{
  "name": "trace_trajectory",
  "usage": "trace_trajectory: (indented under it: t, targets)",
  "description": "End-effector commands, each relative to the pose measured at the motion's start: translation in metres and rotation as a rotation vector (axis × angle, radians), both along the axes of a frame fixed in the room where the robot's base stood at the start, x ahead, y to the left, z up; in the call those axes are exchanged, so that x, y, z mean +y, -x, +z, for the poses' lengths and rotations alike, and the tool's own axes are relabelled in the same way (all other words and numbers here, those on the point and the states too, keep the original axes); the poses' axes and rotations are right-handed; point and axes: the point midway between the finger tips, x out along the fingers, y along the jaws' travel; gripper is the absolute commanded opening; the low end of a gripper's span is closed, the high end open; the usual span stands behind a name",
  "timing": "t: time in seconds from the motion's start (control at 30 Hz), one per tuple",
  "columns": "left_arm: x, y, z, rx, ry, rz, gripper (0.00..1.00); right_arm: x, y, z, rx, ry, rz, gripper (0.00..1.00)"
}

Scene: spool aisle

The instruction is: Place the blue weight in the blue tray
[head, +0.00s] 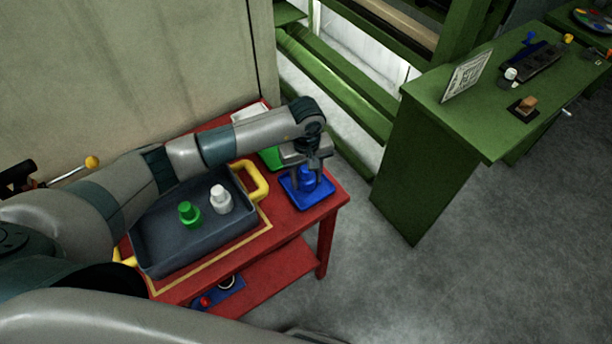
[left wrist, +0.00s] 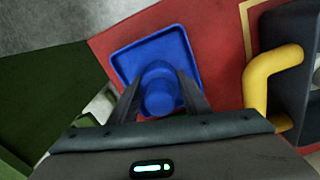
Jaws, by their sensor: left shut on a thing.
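The blue weight (head: 307,178) is between the fingers of my left gripper (head: 309,180), over the blue tray (head: 315,198) at the right end of the red table. In the left wrist view the weight (left wrist: 158,90) shows inside the outline of the blue tray (left wrist: 185,50), with a finger of my left gripper (left wrist: 160,98) on each side. The left gripper is shut on the weight. I cannot tell whether the weight's base touches the tray floor. My right gripper is not in view.
A dark grey bin (head: 165,240) with yellow handles (head: 258,180) holds a green weight (head: 189,214) and a white weight (head: 221,198). A green tray (head: 271,157) is partly hidden behind my arm. A green bench (head: 430,120) stands to the right, with open floor between.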

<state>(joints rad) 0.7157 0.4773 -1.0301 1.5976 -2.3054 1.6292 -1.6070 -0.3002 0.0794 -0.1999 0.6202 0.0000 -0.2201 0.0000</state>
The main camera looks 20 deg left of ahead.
Motion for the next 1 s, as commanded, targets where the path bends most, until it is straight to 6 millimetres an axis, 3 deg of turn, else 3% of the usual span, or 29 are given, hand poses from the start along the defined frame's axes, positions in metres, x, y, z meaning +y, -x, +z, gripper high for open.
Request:
trace_trajectory:
  t: [0.07,0.1,0.17,0.67,1.0]
  targets:
    - [0.0,0.0,-0.003,-0.001,0.0,0.0,0.14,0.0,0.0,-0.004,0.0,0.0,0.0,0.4]
    - [0.0,0.0,-0.002,0.0,0.0,0.0,0.5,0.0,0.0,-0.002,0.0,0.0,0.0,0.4]
    - [0.0,0.0,-0.001,0.0,0.0,0.0,0.61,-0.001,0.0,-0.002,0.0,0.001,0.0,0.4]
    - [0.0,0.0,0.003,-0.001,0.0,0.0,0.61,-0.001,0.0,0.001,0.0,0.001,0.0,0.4]
    - [0.0,-0.002,0.049,-0.006,0.0,-0.002,0.61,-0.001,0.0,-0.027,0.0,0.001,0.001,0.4]
